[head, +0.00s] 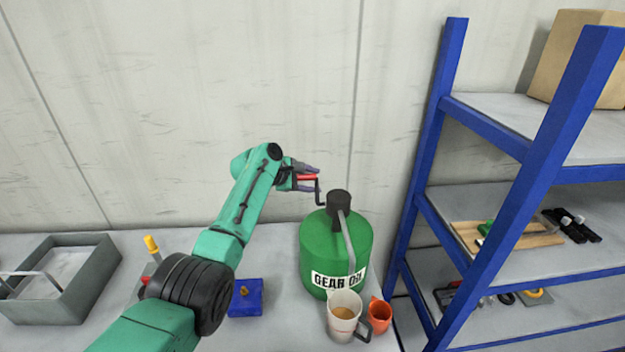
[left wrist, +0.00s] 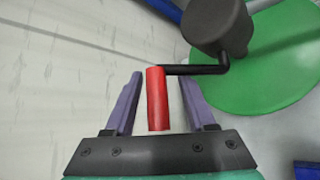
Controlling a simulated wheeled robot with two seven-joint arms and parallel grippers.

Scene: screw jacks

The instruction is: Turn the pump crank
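A green gear oil drum (head: 318,246) stands on the bench with a dark pump head (head: 339,203) on top. The pump also shows in the left wrist view (left wrist: 216,25). Its black crank (left wrist: 200,70) ends in a red handle (left wrist: 157,98). My left gripper (head: 309,175) is at the crank; in the left wrist view its two purple fingers (left wrist: 160,92) are open on either side of the red handle, with a gap on each side. A beige mug (head: 343,312) of brownish liquid stands in front of the drum, below the spout. My right gripper is not in view.
An orange cup (head: 379,315) stands right of the mug. A blue block (head: 246,298) and a grey tray (head: 70,300) lie on the bench to the left. A blue shelf rack (head: 440,130) stands close on the right. A wall is behind.

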